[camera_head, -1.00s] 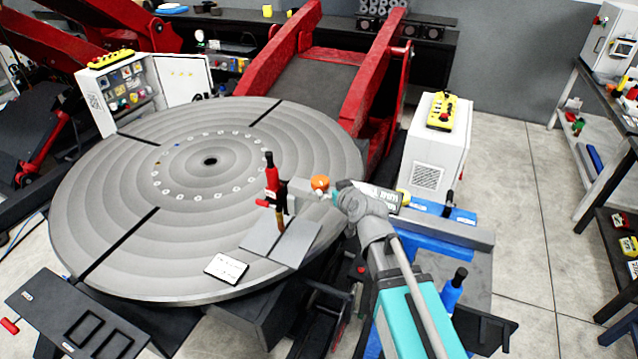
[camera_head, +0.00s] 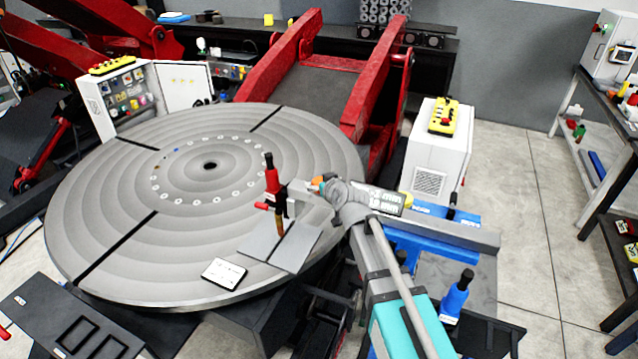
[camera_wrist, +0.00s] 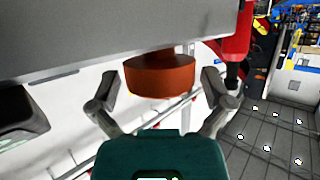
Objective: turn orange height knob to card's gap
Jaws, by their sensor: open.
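The orange height knob (camera_wrist: 160,75) shows in the wrist view as a short round cap under a grey bar. My gripper (camera_wrist: 158,92) is open, with one finger on each side of the knob and a visible space at both sides. In the head view the orange knob (camera_head: 318,181) is partly hidden by my gripper (camera_head: 328,187), beside the red and black torch (camera_head: 271,180). The torch points down over grey plates on the turntable. A white card (camera_head: 224,272) lies on the turntable's front part; its writing is too small to read.
The round grey turntable (camera_head: 110,220) fills the left middle. A grey bar (camera_head: 450,229) on a blue support runs to the right of my gripper. A white cabinet (camera_head: 435,150) with a yellow control box stands behind. Open floor lies at the right.

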